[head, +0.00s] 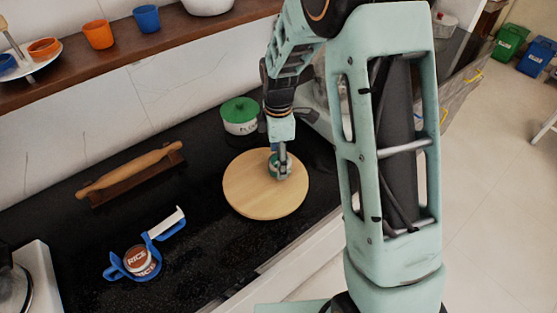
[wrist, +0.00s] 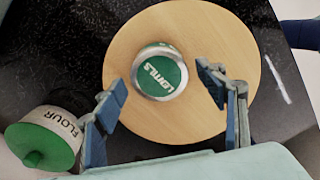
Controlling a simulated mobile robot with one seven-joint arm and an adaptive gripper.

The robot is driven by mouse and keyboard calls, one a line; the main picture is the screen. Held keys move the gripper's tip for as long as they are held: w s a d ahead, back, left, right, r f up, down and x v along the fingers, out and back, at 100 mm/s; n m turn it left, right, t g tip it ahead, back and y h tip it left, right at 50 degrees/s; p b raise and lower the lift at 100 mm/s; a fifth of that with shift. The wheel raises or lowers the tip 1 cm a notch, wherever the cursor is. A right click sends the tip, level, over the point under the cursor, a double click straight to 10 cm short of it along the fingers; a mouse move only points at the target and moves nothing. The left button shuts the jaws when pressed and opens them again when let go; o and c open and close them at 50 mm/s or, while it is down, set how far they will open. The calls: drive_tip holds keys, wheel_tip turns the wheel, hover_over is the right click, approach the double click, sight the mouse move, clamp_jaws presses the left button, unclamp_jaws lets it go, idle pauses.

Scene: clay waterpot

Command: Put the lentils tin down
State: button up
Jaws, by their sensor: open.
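The lentils tin (wrist: 159,72) has a green lid with white lettering and a silver rim. It stands upright on the round wooden board (wrist: 215,50), with board showing all around it in the wrist view. My gripper (wrist: 163,90) is open, its blue-padded fingers apart on either side of the tin with a visible gap to each. In the head view my gripper (head: 280,165) is over the right part of the board (head: 250,200) and partly hides the tin.
A flour canister with a green lid (head: 239,115) stands behind the board, close to my left finger in the wrist view (wrist: 40,142). A rolling pin (head: 130,170) lies on its stand at left. A rice tin (head: 138,260) sits in a blue holder. The black counter between is clear.

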wheel_tip(320, 180, up, 11)
idle(0.3)
idle(0.4)
